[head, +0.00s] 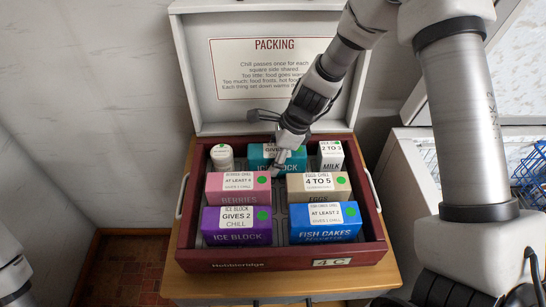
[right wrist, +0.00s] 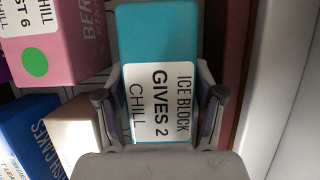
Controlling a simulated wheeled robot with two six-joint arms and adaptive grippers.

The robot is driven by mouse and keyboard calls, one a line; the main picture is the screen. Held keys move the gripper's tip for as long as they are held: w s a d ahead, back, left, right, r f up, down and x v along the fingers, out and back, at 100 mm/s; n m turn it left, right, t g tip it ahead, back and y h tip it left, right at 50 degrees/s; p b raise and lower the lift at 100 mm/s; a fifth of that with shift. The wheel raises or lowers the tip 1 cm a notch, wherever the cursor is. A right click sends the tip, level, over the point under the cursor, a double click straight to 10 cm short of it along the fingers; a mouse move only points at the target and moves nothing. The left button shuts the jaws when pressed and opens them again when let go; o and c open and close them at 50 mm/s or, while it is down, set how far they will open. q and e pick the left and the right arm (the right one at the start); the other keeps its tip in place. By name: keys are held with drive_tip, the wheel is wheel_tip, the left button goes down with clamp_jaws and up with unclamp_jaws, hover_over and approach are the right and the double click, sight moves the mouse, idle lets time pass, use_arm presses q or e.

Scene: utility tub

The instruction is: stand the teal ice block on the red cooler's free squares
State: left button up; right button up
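The teal ice block (head: 258,158) is in the back row of the red cooler (head: 220,258), between a white jar and the milk. Its label, "GIVES 2 CHILL", faces up in the right wrist view (right wrist: 150,40). My right gripper (head: 276,150) reaches down over it from the upper right. In the right wrist view, its fingers (right wrist: 160,118) lie close along two opposite sides of the block and appear shut on it. Whether the block's underside touches the cooler floor is hidden. My left gripper is not clearly in view; part of my left arm shows at the left edge.
Close around the block are the white jar (head: 221,158), milk (head: 331,155), pink berries (head: 230,193) and a tan "4 to 5" box (head: 318,193). The purple ice block (head: 236,236) and blue fish cakes (head: 325,233) are in front. The raised lid (head: 225,105) stands behind.

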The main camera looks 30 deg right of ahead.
drive_tip(key=p+v, duration=0.6)
drive_tip(key=v, duration=0.5)
drive_tip(key=shift+r+p, duration=0.25)
drive_tip(key=shift+p, duration=0.05)
drive_tip(key=shift+d+r, duration=0.2)
drive_tip(key=shift+r, duration=0.2)
drive_tip(key=shift+s+f, duration=0.1)
drive_tip(key=shift+f, duration=0.05)
